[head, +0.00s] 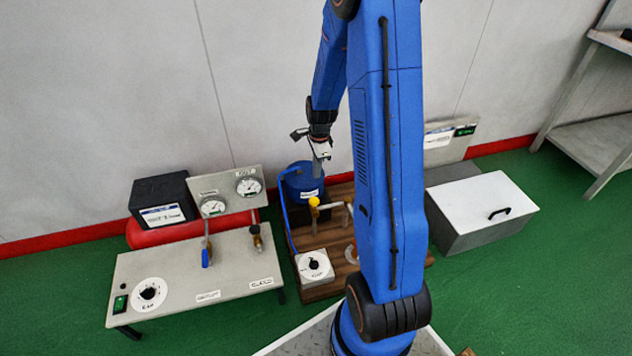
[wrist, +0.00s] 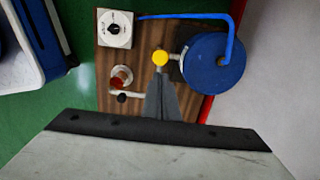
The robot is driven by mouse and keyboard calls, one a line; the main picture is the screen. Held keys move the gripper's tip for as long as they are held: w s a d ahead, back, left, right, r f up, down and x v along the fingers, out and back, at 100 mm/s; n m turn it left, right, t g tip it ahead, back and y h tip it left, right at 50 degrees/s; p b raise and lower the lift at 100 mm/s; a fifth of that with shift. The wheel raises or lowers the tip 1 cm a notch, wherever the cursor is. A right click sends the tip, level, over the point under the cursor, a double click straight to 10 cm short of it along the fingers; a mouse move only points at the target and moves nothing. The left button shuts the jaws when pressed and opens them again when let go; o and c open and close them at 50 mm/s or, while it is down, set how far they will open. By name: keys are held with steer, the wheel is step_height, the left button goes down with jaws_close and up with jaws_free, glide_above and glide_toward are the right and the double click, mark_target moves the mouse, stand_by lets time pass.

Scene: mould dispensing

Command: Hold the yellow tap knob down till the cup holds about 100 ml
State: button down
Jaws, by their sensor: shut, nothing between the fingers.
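The yellow tap knob (head: 314,201) stands on a pipe in front of the blue tank (head: 303,184). It also shows in the wrist view (wrist: 160,58), just beyond my fingertips. My gripper (head: 318,172) is shut and empty, pointing down above and near the knob. In the wrist view its fingers (wrist: 158,78) end close to the knob; I cannot tell whether they touch it. A small round pale vessel with red in it (wrist: 121,77) is left of the fingers in the wrist view. It may be the cup; its fill level cannot be read.
The wooden board (wrist: 140,38) carries the tap, the tank and a white dial box (head: 314,266). A bench with gauges and a dial (head: 200,270) stands at left. A grey-white box (head: 490,212) is at right. My arm hides part of the board.

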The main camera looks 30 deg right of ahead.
mark_target(315, 200)
steer(key=f, duration=1.3)
steer(key=shift+w+a+f, duration=0.1)
steer(key=shift+w+a, duration=0.1)
steer(key=shift+a, duration=0.05)
steer(key=shift+f, duration=0.85)
steer(key=shift+r, duration=0.3)
step_height(315, 200, up, 14)
steer(key=shift+s+d+f, duration=0.2)
steer(key=shift+d+f, duration=0.05)
stand_by(0.8)
